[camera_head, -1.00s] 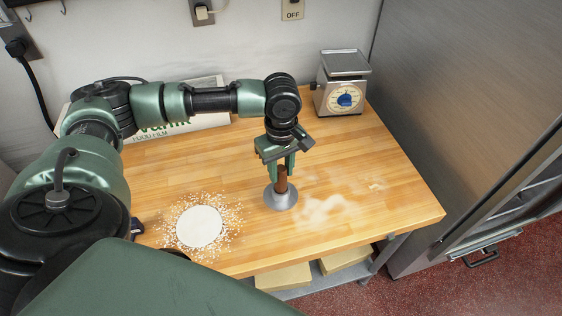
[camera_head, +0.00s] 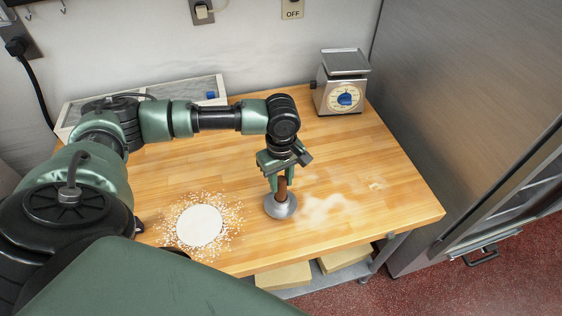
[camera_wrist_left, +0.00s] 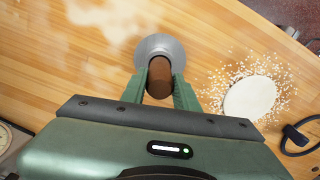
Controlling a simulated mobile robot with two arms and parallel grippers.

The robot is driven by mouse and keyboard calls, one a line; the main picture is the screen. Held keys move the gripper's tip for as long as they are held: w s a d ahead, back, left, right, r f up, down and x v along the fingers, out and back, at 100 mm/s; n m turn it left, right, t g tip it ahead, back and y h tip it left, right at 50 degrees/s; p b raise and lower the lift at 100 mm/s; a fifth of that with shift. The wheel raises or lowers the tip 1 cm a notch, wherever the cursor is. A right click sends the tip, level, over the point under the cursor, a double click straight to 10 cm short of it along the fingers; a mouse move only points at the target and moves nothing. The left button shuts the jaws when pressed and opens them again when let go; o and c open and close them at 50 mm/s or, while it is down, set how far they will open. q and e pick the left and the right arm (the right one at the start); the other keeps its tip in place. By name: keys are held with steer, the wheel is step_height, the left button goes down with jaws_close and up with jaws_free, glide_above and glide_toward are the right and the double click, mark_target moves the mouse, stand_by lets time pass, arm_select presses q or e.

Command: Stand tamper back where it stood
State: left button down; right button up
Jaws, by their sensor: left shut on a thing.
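The tamper has a brown handle (camera_head: 283,184) and a round grey metal base (camera_head: 281,208). My left gripper (camera_head: 280,184) points down and is shut on the handle, with a finger on each side. The tamper is about upright over the right middle of the wooden table, near its front. I cannot tell whether its base touches the tabletop. In the left wrist view, the brown handle (camera_wrist_left: 160,78) sits between the green fingers, and the base (camera_wrist_left: 160,45) shows beyond it. My right gripper is not in view.
A pale dough disc (camera_head: 200,226) in scattered flour lies left of the tamper. A scale (camera_head: 341,84) stands at the back right. A long box (camera_head: 215,88) with a blue part lies along the wall behind my arm. Smeared flour (camera_head: 328,205) lies right of the tamper on open tabletop (camera_head: 390,200).

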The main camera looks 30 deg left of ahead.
arm_select(q)
steer(key=shift+f, duration=0.85)
steer(key=c, duration=1)
jaws_free()
steer(key=shift+r, duration=4.05)
